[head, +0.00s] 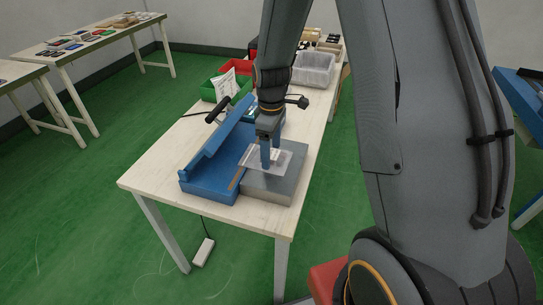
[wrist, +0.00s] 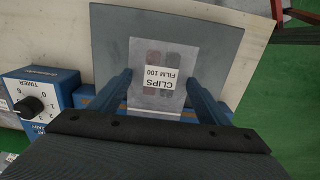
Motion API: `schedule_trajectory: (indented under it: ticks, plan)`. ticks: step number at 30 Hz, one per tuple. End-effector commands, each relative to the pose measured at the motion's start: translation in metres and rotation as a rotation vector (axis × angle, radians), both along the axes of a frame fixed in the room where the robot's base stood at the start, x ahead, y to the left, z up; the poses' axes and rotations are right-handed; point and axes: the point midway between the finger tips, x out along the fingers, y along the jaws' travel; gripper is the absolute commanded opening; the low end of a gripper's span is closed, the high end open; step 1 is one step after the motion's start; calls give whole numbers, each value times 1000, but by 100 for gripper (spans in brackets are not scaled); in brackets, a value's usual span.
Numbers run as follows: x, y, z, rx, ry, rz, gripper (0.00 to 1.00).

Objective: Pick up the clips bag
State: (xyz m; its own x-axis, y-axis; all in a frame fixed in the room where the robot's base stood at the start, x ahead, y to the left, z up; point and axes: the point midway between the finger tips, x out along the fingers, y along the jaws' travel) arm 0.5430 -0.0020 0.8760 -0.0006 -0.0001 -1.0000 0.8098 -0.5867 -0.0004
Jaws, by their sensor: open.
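The clips bag (wrist: 157,88) is a clear flat bag with a white label reading "CLIPS FILM 100". It lies on the grey metal plate (wrist: 220,50) at the front of the blue sealer (head: 212,172); in the head view the bag (head: 280,157) shows partly behind my gripper. My gripper (head: 270,164) is open and points down over the bag. In the wrist view its two blue fingers (wrist: 160,80) stand apart, one on each side of the bag. I cannot tell exactly how high the fingertips are above the plate.
The sealer's long blue arm with a black handle (head: 218,110) is raised to the left of my gripper. A blue timer box (wrist: 38,98) with a black knob sits beside the plate. Green and red bins (head: 222,82) and a clear bin (head: 314,70) stand behind. The table's front left corner is clear.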

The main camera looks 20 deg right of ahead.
Motion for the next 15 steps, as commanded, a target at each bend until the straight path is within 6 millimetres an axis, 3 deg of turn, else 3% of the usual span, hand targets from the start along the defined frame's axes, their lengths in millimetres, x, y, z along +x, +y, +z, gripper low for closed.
schedule_trajectory:
  ticks: [10,15]
  plan:
    - [0,0,-6,-1,-1,0,69]
    - [0,0,-6,0,0,0,40]
